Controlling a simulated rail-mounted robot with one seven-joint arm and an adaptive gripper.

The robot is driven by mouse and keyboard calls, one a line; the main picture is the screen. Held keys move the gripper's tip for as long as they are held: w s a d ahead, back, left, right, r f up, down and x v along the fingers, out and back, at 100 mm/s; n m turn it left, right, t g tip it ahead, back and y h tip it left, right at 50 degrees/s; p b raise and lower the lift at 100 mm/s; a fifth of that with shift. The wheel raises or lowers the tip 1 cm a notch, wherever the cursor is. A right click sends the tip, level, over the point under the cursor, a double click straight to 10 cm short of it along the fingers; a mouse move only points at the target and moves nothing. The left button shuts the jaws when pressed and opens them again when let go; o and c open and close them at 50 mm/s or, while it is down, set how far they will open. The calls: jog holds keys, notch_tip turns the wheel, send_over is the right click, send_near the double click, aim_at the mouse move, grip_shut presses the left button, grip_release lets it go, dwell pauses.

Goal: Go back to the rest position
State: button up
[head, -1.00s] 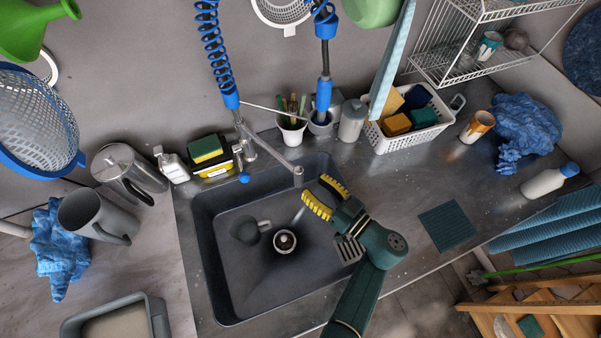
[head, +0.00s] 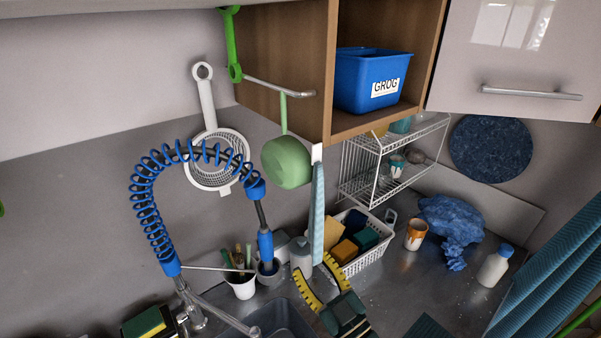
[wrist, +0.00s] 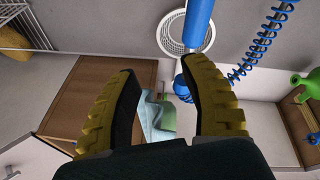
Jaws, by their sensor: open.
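My gripper (head: 313,264) is at the lower middle of the head view, with its yellow ridged fingers spread apart. It points up toward the back wall and appears in front of the counter's rear edge, near the white basket. In the wrist view my gripper (wrist: 158,68) shows both fingers with dark inner pads and a clear gap. Nothing is held between them. Behind the gap are a light blue cloth (wrist: 157,120) and the blue tap hose part (wrist: 199,22), both apart from the pads as far as I can tell.
The blue spring hose (head: 145,205) arches left of my gripper. A grey bottle (head: 301,257) and a white basket (head: 372,262) with sponges stand close by. The hanging blue cloth (head: 318,205), green pan (head: 286,162) and wooden cabinet (head: 290,60) are above. The sink (head: 283,320) is mostly out of view.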

jog(key=s+d+r+m+t+h, duration=0.2)
jog(key=s+d+r+m+h, duration=0.15)
jog(key=r+h, duration=0.35)
jog(key=s+d+r+m+t+h, duration=0.2)
jog(key=d+r+m+h, duration=0.25)
jog(key=r, duration=0.55)
jog(key=s+d+r+m+t+h, duration=0.25)
jog(key=r+m+h, duration=0.25)
jog(key=r+h, duration=0.25)
jog(key=s+a+r+n+g+y, duration=0.2)
jog(key=s+a+n+y, duration=0.1)
jog(key=s+a+y, duration=0.55)
notch_tip(320, 180, up, 19)
jog(key=d+h+p, duration=0.2)
jog(key=p, duration=1.7)
jog(key=shift+s+d+f+m, duration=0.15)
jog(key=shift+s+m, duration=0.15)
jog(key=shift+s, duration=0.15)
